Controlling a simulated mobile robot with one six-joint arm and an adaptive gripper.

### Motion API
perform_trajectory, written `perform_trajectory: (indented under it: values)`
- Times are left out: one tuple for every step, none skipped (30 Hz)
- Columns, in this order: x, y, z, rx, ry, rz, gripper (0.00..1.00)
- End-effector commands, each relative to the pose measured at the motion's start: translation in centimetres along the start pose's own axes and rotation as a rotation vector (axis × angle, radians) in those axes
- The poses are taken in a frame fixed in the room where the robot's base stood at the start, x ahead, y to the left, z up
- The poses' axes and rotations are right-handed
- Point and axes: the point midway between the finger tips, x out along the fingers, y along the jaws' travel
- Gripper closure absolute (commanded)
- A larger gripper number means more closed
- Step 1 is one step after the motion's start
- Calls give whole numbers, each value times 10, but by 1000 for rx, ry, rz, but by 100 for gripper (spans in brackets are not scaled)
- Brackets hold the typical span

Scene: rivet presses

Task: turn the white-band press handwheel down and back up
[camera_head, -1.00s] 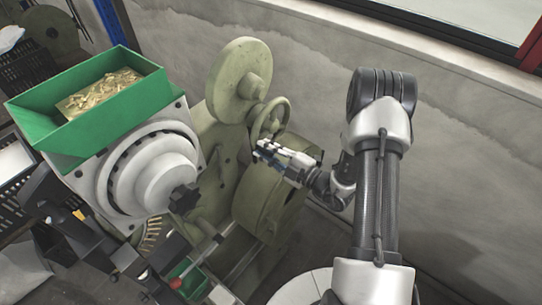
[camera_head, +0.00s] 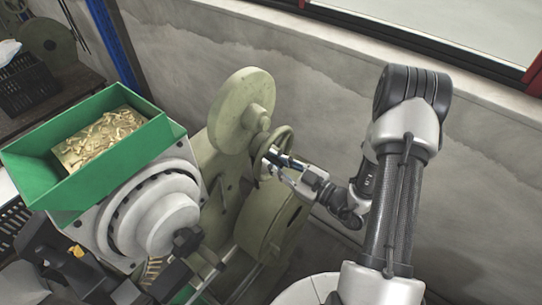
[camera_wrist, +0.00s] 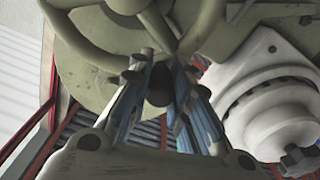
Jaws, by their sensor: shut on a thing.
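The green handwheel (camera_head: 285,139) is on the olive-green press (camera_head: 232,187), facing my arm. My gripper (camera_head: 269,160) is at the lower part of the wheel in the head view, its fingers covering some of it. In the wrist view, the spoked handwheel (camera_wrist: 98,58) fills the upper left. My gripper (camera_wrist: 158,72) is shut on the handwheel there, with a dark round end showing between the fingers. The exact grip on its rim or handle is partly hidden. I cannot make out a white band on the press.
A green bin (camera_head: 98,150) of brass-coloured parts stands at the left, above a large white round dial (camera_head: 160,213). A big green flywheel (camera_head: 241,110) is just above the handwheel. A grey wall (camera_head: 330,85) runs behind the press and my arm.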

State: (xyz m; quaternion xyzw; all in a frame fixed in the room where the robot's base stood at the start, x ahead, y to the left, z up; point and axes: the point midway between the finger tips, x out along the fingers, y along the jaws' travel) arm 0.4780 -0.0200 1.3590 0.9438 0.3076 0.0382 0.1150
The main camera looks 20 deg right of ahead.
Motion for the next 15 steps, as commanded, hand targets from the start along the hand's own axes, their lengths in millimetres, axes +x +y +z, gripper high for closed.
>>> perform_trajectory:
  values:
    - [-2, 0, -2, 13, 1, 3, 100]
    - [-4, 0, -2, 21, 1, 3, 100]
    - [-5, 0, -3, 30, 1, 4, 100]
    - [-6, 0, -4, 37, 0, 4, 100]
    - [-6, 0, -4, 42, 0, 4, 100]
    - [-7, -1, -4, 48, 0, 4, 100]
    - [-8, -1, -5, 51, 0, 4, 100]
    - [-8, -1, -5, 54, 0, 4, 100]
    - [-8, -1, -5, 57, 0, 4, 100]
    - [-9, -1, -5, 59, 0, 4, 100]
    - [-9, -1, -5, 60, 0, 4, 100]
    - [-9, -2, -5, 61, 1, 4, 100]
    - [-9, -2, -6, 62, 1, 4, 100]
    - [-9, -2, -6, 62, 1, 4, 100]
    - [-9, -1, -6, 62, 1, 4, 100]
